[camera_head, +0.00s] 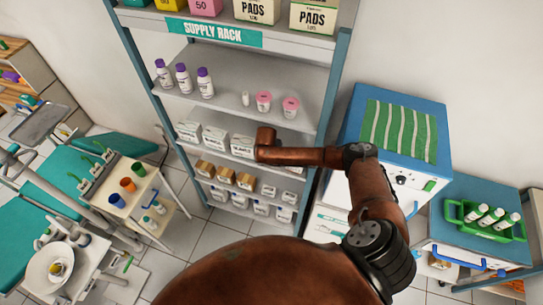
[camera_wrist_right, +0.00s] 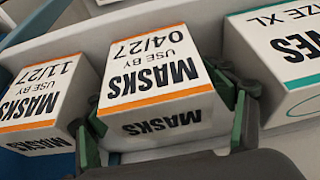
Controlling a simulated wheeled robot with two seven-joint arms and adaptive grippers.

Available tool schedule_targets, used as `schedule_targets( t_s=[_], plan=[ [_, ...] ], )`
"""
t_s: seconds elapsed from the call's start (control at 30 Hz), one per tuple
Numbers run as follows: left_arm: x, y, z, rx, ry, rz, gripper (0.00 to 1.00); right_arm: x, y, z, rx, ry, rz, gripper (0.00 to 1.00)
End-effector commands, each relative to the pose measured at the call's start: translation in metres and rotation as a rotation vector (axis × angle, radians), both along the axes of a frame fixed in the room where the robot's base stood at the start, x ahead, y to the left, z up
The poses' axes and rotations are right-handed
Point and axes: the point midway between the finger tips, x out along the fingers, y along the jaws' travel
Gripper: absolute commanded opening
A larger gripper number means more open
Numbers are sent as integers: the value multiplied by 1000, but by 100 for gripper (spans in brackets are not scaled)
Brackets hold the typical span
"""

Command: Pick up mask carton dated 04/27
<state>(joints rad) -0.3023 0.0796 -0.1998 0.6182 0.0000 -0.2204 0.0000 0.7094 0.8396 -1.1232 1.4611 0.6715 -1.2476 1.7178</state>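The mask carton dated 04/27 (camera_wrist_right: 155,78) is a white box with orange stripes, upside down in the right wrist view. My right gripper (camera_wrist_right: 165,125) has a green-padded finger on each side of it. The pads look very close to its sides; I cannot tell whether they press on it. In the head view my right arm reaches to the supply rack and hides this gripper and part of the carton row. My left gripper is not in view.
A mask carton dated 11/27 (camera_wrist_right: 38,100) stands close to the left finger, and a gloves box (camera_wrist_right: 280,60) stands to the right. The supply rack (camera_head: 240,90) holds bottles above and brown boxes below. A blue-topped cabinet (camera_head: 425,97) stands right of the rack.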

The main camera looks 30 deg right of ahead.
Motion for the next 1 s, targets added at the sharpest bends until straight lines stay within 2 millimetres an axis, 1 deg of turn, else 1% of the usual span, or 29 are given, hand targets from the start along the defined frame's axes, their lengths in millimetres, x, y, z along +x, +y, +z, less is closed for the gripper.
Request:
schedule_targets(
  t_s=[0.03,0.07,0.63,0.87,1.0],
  plan=[
    [0,0,0,1,0,0,40,0,0,0,0,0,0,71],
    [0,1,0,1,0,0,40,0,0,0,0,0,0,69],
    [3,1,0,0,-4,0,40,0,0,0,0,0,0,30],
    [4,1,0,0,-5,-1,40,0,0,1,0,-1,-1,30],
    [4,1,-1,0,-5,-1,40,1,-1,6,0,-1,-2,30]
  ],
)
